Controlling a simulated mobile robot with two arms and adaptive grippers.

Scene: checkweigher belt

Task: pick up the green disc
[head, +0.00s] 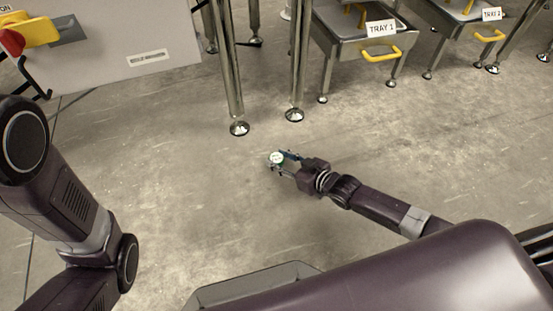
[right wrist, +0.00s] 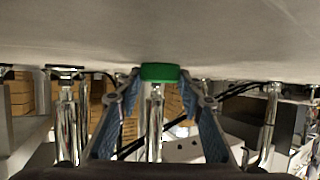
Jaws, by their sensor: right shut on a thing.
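The green disc (right wrist: 160,73) is between the fingertips of my right gripper (right wrist: 160,88) in the right wrist view, with a finger on each side of it. In the head view my right gripper (head: 281,162) is low over the floor near the middle, shut on the disc. The disc (head: 276,158) shows there a pale, whitish top face with a small mark. I cannot tell whether it touches the floor. My left arm shows at the left of the head view, but its gripper is out of view.
Two steel legs with round feet (head: 239,129) stand on the floor beyond the gripper. Tray 1 (head: 347,46) and tray 2 (head: 455,30) are at the back right, and a grey cabinet (head: 120,60) is at the back left. The floor (head: 190,190) around the gripper is clear.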

